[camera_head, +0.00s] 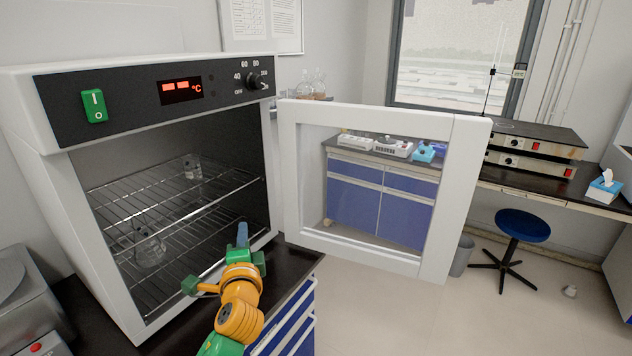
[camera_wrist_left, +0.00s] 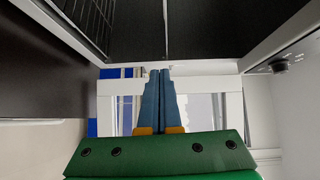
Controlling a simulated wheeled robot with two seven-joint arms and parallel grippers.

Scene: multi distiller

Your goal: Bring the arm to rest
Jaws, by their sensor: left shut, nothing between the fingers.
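My left gripper (camera_head: 242,234) is in front of the drying oven (camera_head: 70,190), near the right side of its opening. In the left wrist view its two blue fingers (camera_wrist_left: 159,72) lie together, shut with nothing between them. The oven door (camera_head: 437,200) stands wide open to the right of the gripper, with a glass window in its white frame. In the left wrist view a white frame with a window (camera_wrist_left: 110,88) shows beyond the fingertips. My right gripper is not in view.
Wire shelves (camera_head: 165,207) in the oven hold a glass beaker (camera_head: 193,167) above and a glass flask (camera_head: 149,248) below. A black-topped bench (camera_head: 290,268) lies under the oven. A blue stool (camera_head: 522,226) stands on open floor at the right.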

